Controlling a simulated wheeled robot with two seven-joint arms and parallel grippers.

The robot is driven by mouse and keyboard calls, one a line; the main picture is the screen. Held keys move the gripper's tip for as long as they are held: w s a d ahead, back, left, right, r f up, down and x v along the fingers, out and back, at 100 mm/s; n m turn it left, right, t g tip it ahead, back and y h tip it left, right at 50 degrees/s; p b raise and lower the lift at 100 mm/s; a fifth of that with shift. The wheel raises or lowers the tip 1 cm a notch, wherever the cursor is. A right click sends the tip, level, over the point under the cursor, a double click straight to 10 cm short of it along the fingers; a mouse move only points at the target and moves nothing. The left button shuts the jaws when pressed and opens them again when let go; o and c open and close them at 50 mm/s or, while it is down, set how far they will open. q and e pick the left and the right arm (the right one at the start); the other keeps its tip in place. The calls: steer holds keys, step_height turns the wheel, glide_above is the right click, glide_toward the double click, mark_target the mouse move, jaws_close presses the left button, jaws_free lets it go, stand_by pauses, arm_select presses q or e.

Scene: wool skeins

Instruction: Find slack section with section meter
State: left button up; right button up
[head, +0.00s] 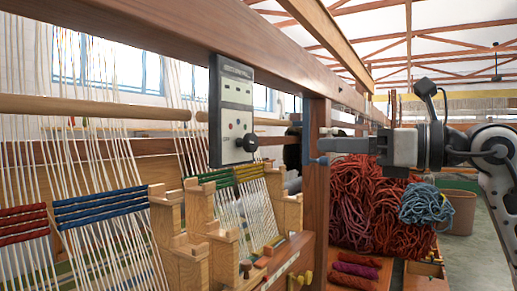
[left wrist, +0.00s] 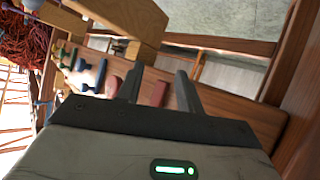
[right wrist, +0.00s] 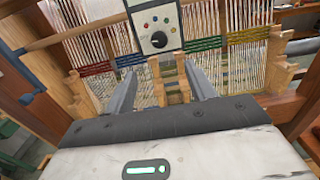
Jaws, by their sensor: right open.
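The section meter (head: 232,105), a grey-white box with a dark knob, is at the loom's upper beam. In the right wrist view the meter (right wrist: 157,22) shows coloured dots and a round dial. Warp sections carry red (head: 22,225), blue (head: 100,207), green (head: 215,180) and yellow (head: 248,172) bands; I cannot tell which is slack. My right gripper (head: 325,146) is open and empty, right of the meter beside the post. Its fingers (right wrist: 158,72) point towards the loom. My left gripper (left wrist: 158,75) is open and empty near a wooden ledge, outside the head view.
A wooden post (head: 317,190) and upper beam (head: 180,35) frame the loom. Stepped wooden blocks (head: 202,210) stand before the threads. Red wool (head: 365,205) and a blue skein (head: 425,205) are piled behind, near a brown bin (head: 460,212). Floor at right is clear.

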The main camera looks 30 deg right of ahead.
mark_target(254, 143)
steer(key=p+x, duration=0.5)
steer(key=x, duration=0.9)
steer(key=shift+w+a, duration=0.15)
steer(key=shift+w+a+p, duration=0.3)
steer(key=shift+w+p, duration=0.05)
steer(key=shift+w, duration=0.15)
arm_select(q)
steer(key=shift+a+r+g, duration=0.15)
steer(key=shift+r+g, duration=0.05)
steer(key=shift+r, duration=0.3)
steer(key=shift+a+r+g, duration=0.15)
steer(key=shift+r+g, duration=0.05)
steer(key=shift+r, duration=0.25)
steer(key=shift+s, duration=0.1)
arm_select(e)
steer(key=c, duration=1)
